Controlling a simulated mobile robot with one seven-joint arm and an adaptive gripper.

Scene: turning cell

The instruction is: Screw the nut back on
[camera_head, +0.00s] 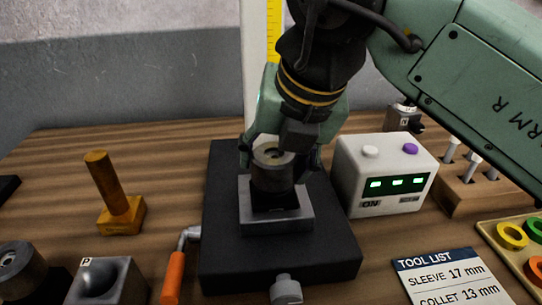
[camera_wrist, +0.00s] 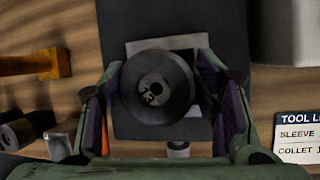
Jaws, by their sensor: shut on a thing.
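The nut (camera_head: 272,180) is a dark round collar with a lighter ring in its top opening. It stands upright over a grey square block (camera_head: 290,226) on the black base plate (camera_head: 335,250). My gripper (camera_head: 279,160) is shut on the nut from both sides. In the wrist view the nut (camera_wrist: 180,100) sits between the fingers, roughly over the block, and a "13" shows on the piece in its centre. The threads and the joint below the nut are hidden, so I cannot tell whether they are engaged.
A white box (camera_head: 390,170) with green displays stands close on the right. An orange-handled tool (camera_head: 172,277) lies left of the plate. A yellow post (camera_head: 112,185) stands further left. A dark round part (camera_head: 20,265) and a grey dimpled block (camera_head: 105,280) are front left. A tool list card (camera_head: 450,280) lies front right.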

